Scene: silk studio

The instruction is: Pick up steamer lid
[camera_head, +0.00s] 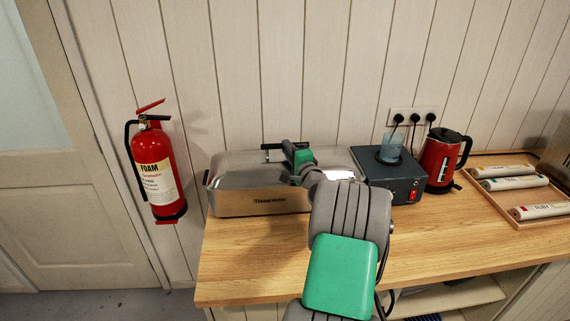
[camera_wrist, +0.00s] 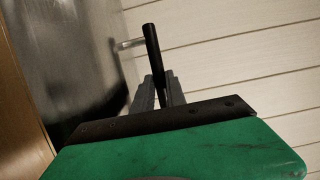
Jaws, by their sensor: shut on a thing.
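The steamer (camera_head: 250,204) is a long box at the back left of the wooden worktop, against the wall. Its grey metal lid (camera_head: 236,169) lies on top, with a dark bar handle (camera_head: 273,147). My gripper (camera_head: 287,148) is at the handle, and my arm hides the right part of the lid. In the wrist view the lid (camera_wrist: 75,50) is a shiny surface at left. The black handle (camera_wrist: 152,50) stands out from it on a pale post, between the two grey fingers of my gripper (camera_wrist: 156,92). The fingers are shut on the handle.
A grey box with a blue cup (camera_head: 391,146) on it stands right of the steamer. A red kettle (camera_head: 444,162) and a wooden tray (camera_head: 489,200) with rolls are farther right. A fire extinguisher (camera_head: 157,170) hangs at left. The worktop's front left (camera_head: 250,260) is clear.

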